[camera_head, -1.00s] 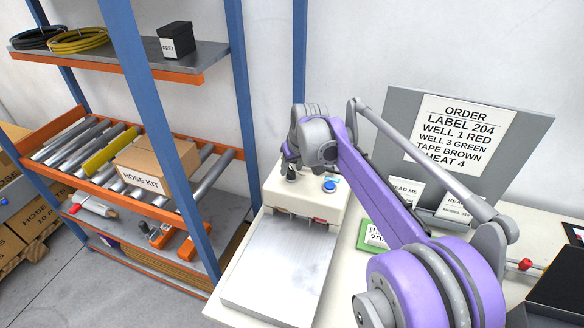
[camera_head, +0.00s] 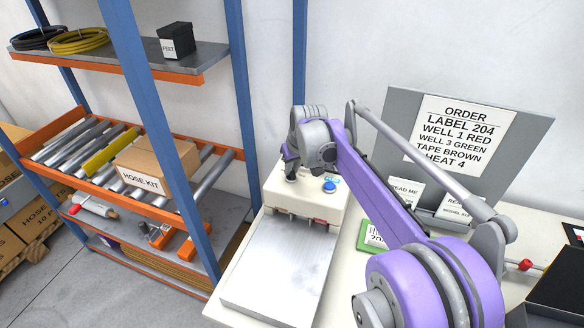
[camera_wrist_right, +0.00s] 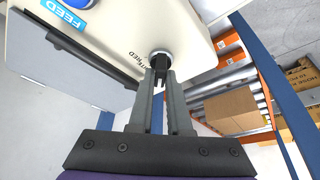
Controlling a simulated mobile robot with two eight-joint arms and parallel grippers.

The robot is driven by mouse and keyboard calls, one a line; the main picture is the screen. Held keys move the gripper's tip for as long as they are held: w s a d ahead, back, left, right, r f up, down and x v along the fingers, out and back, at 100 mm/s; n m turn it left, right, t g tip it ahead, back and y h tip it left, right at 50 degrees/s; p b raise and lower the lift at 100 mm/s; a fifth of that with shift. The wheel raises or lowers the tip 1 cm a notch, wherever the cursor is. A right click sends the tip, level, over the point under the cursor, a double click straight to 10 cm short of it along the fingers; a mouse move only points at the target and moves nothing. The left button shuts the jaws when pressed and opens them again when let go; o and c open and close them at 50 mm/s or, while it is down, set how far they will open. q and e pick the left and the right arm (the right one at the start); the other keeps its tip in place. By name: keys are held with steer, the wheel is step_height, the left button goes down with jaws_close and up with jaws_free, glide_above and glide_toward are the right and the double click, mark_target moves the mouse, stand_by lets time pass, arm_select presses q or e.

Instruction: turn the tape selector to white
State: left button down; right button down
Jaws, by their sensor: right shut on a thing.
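The tape machine (camera_head: 305,205) is a cream box with a flat metal plate (camera_head: 280,270) in front. Its blue button (camera_head: 329,186) has a FEED label (camera_wrist_right: 65,13). The tape selector, a small round knob (camera_wrist_right: 160,54), sits on its top, with partly hidden lettering beside it that seems to end in RED. My right gripper (camera_head: 291,175) is over the machine's left part. In the right wrist view, its dark fingers (camera_wrist_right: 160,75) are shut on the knob. The fingers hide much of the knob, so its setting cannot be read. My left gripper is not in view.
An order board (camera_head: 460,130) behind reads TAPE BROWN, among other lines. A blue and orange rack (camera_head: 240,95) stands close on the left, with a hose kit box (camera_head: 155,165). A green-edged label card (camera_head: 374,236) lies right of the machine, near my right arm.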

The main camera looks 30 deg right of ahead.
steer(key=m, duration=0.2)
steer(key=m+h, duration=0.1)
steer(key=m, duration=0.1)
steer(key=shift+a+m+g+h, duration=0.2)
steer(key=shift+m+g+h, duration=0.1)
steer(key=shift+g, duration=0.1)
steer(key=shift+w+m+g+h+p, duration=0.1)
steer(key=shift+m+g+h+p, duration=0.4)
steer(key=shift+m, duration=1.7)
steer(key=c, duration=0.9)
jaws_free()
steer(key=shift+o, duration=0.2)
steer(key=shift+r, duration=0.15)
steer(key=v, duration=1)
steer(key=shift+a+r+p, duration=0.2)
steer(key=shift+a+p, duration=0.1)
steer(key=shift+p, duration=0.05)
